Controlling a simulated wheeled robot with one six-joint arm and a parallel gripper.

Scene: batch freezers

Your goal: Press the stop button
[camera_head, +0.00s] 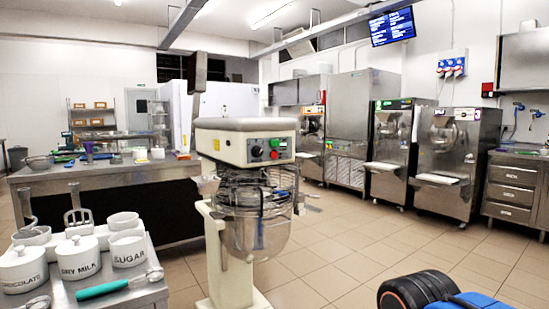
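A planetary mixer (232,137) with a cream head stands in the middle of the view, its control panel facing me. On the panel is a small red button (275,155), just below a green button (275,143). A dark round knob (256,151) sits to their left. Any lettering on the buttons is too small to read. The mixer's steel bowl (258,228) hangs under the head behind a wire guard. Nothing touches the red button. My gripper is not in view.
Batch freezers (452,160) line the back right.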

